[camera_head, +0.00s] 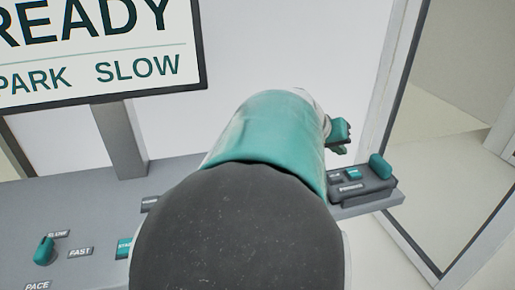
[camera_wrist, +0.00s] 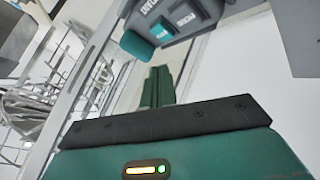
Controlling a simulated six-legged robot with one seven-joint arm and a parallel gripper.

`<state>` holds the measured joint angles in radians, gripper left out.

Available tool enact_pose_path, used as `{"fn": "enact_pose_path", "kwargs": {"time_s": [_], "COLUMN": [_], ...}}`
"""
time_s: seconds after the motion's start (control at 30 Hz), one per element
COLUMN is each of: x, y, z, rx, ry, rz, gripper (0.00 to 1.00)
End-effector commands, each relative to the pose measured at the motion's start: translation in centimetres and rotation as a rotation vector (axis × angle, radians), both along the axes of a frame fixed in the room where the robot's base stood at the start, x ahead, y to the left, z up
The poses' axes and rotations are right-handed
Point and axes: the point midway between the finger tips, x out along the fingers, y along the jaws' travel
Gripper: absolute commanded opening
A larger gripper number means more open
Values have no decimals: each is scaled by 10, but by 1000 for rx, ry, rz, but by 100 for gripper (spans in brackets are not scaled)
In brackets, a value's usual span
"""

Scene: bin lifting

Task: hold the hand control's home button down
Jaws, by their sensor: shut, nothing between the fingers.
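The hand control (camera_head: 362,188) is a dark grey box at the right end of the grey console. It has small labelled buttons, one of them teal (camera_head: 353,173), and a raised teal part (camera_head: 380,167) at its right end. The lettering is too small to tell which button is home. My gripper (camera_head: 340,133) is shut and empty, up and left of the hand control in the head view, apart from it. In the wrist view the closed green fingers (camera_wrist: 158,73) point toward the hand control (camera_wrist: 195,14), below its teal button (camera_wrist: 162,30) and teal end part (camera_wrist: 136,45). No contact shows.
A sign (camera_head: 95,50) reading READY, PARK, SLOW stands on a grey post at the left. The console (camera_head: 100,205) carries a teal knob (camera_head: 45,250) and PACE and FAST labels. A framed glass panel (camera_head: 430,150) stands at the right. Wire racks (camera_wrist: 40,105) show in the wrist view.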

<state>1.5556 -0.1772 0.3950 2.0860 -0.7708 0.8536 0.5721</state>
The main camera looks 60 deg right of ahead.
Motion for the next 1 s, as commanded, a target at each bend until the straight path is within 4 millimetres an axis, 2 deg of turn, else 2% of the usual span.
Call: {"fn": "enact_pose_path", "kwargs": {"time_s": [0.2,0.4,1.0], "x": [1,2,1], "y": [1,1,1], "z": [-31,-48,-53], "rx": [4,1,0], "ry": [2,0,0], "rz": [2,4,2], "gripper": [0,0,0]}}
